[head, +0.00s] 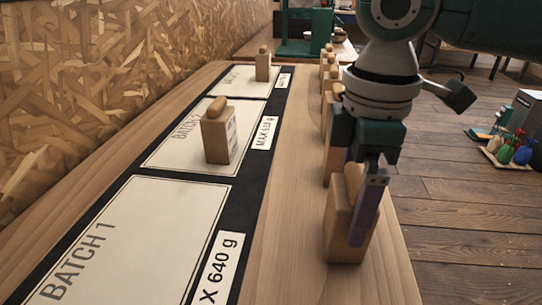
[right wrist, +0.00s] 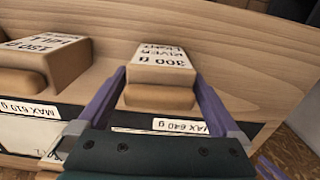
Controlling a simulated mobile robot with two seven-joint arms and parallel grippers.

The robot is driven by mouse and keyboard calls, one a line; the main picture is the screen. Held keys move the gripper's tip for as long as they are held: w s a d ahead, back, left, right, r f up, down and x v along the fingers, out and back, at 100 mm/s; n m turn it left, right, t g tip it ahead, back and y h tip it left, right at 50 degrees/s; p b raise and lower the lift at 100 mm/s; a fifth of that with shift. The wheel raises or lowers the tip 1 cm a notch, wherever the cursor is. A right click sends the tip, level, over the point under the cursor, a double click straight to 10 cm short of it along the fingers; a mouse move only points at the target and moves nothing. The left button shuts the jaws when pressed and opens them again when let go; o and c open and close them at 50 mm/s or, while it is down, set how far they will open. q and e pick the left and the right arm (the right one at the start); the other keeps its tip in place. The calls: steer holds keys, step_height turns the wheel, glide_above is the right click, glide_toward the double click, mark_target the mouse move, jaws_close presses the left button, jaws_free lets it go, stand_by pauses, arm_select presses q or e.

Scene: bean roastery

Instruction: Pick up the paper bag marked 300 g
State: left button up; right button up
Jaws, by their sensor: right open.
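The paper bag marked 300 g (right wrist: 162,58) stands in the right wrist view with its label upside down, between the two purple fingers of my right gripper (right wrist: 160,82). In the head view this is the nearest tan bag (head: 338,222) of the row at the table's right edge. My right gripper (head: 364,205) is open and lowered around it, one finger along its near right side. The other finger is mostly hidden in the head view. Whether the fingers touch the bag cannot be told.
A bag marked 150 g (right wrist: 55,58) stands beside it. More bags (head: 329,85) line up behind. The mat's Batch 1 field (head: 150,235) is empty; the farther fields each hold a bag (head: 217,138), (head: 263,66). A chipboard wall (head: 110,80) rises at left.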

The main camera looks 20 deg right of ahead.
steer(key=c, duration=1.4)
